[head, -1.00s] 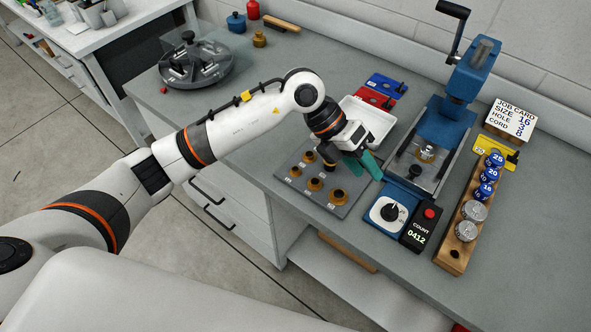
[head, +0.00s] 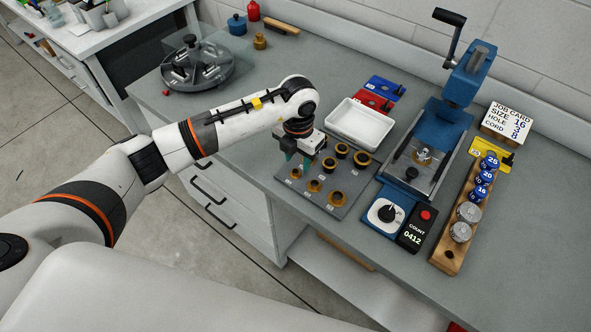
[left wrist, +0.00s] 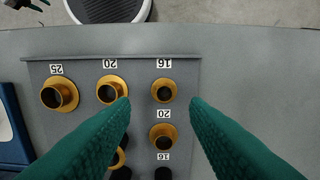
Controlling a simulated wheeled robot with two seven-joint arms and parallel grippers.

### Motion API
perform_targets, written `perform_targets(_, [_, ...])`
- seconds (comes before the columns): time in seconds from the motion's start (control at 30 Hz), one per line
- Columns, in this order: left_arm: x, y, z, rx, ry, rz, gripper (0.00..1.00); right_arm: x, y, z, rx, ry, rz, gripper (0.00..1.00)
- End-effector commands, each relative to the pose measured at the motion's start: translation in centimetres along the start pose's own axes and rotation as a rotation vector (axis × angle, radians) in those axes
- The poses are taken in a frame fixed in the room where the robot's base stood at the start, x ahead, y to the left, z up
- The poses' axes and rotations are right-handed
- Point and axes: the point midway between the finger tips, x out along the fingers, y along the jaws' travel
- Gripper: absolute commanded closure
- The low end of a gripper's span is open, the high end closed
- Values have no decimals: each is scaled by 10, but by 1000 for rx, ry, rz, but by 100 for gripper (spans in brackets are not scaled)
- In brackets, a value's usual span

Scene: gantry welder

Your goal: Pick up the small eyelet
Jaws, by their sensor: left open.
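The small brass eyelet (head: 295,173) stands at the front left corner of the grey labelled plate (head: 342,208). In the left wrist view the small eyelet (left wrist: 164,90) sits beside a "16" label, with larger brass eyelets marked 20 and 25 to its left. My left gripper (head: 297,162) points down over the left end of the plate, with green fingers. Its fingers (left wrist: 159,102) are open and empty, and the small eyelet shows between their tips in the left wrist view. The exact height above it is hard to tell. My right gripper is not in view.
Other brass eyelets (head: 335,198) stand close by on the plate. A white tray (head: 361,125) lies behind it, and a blue press (head: 437,135) stands to the right. A wooden rack (head: 450,246) holds dies. Bare bench lies left of the plate.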

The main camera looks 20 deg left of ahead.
Motion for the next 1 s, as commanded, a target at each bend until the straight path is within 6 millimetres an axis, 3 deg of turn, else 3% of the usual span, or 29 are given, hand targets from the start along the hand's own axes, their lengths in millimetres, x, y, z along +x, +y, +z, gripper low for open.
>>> perform_targets(0.1, [16,-4,6,-2,-7,2,58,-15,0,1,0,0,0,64])
perform_targets(0.23, [34,-4,5,-1,-4,2,58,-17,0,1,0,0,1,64])
perform_targets(0.53, [41,-4,4,0,0,2,58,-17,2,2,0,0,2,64])
perform_targets(0.8, [41,-4,4,0,0,2,100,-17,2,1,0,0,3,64])
perform_targets(1.0, [41,-4,4,0,0,2,100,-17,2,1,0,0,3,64])
